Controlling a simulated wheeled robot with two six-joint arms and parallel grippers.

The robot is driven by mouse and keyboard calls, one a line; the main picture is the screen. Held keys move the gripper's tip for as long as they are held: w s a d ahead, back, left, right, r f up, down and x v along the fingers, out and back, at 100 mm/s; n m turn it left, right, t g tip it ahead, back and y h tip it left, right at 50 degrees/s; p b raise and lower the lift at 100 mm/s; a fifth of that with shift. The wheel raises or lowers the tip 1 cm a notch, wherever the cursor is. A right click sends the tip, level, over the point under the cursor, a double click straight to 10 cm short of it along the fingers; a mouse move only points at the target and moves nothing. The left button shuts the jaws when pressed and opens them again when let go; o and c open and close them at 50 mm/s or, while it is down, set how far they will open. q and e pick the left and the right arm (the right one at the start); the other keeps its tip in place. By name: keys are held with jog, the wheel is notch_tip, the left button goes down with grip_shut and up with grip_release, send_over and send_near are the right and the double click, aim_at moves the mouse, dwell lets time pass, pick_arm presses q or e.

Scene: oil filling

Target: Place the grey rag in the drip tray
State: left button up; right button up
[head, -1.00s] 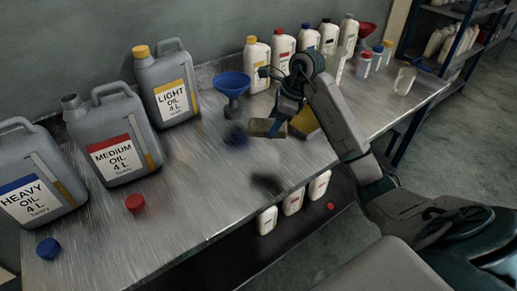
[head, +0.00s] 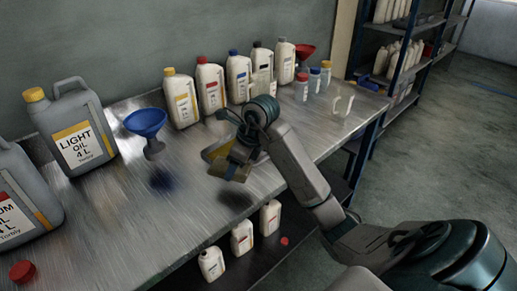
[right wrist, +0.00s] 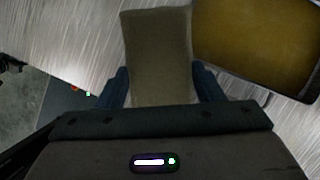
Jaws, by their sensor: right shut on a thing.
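The grey rag, a tan-grey folded block (right wrist: 158,55), is between the fingers of my right gripper (right wrist: 160,88) in the right wrist view. In the head view the rag (head: 232,169) hangs below my right gripper (head: 240,152), above the bench, with a shadow beneath it. The drip tray, dark-rimmed with an amber-yellow inside (right wrist: 258,40), lies to the right of the rag in the right wrist view. In the head view the tray (head: 214,151) is just behind and left of the rag, partly covered by my gripper. My left gripper is not in view.
A blue funnel (head: 146,122) stands left on the metal bench (head: 110,185). Large grey oil cans (head: 72,130) are further left. Several white bottles (head: 210,85) line the wall. White bottles (head: 242,237) stand on the lower shelf.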

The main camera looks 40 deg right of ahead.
jog(key=shift+w+d+f+b, duration=0.2)
jog(key=shift+w+d+b, duration=0.35)
jog(key=shift+w+d, duration=0.55)
jog(key=w+d, duration=0.3)
jog(key=w+d+p, duration=0.1)
jog(key=w+d, duration=0.1)
jog(key=w, duration=0.1)
jog(key=w+d+f+p, duration=0.1)
jog(key=w+d, duration=0.2)
jog(key=shift+d, duration=0.35)
jog(key=shift+w+d+f, duration=0.1)
jog(key=shift+d, duration=0.05)
jog(key=shift+f+p, duration=0.6)
jog(key=shift+f, duration=1.2)
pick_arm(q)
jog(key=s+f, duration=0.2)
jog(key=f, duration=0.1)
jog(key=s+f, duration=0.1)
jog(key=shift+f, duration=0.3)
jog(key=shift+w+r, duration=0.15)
pick_arm(e)
jog(key=shift+f, duration=0.1)
jog(key=o, duration=0.9)
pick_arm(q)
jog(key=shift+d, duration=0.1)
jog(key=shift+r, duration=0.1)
pick_arm(e)
jog(key=shift+r, duration=0.2)
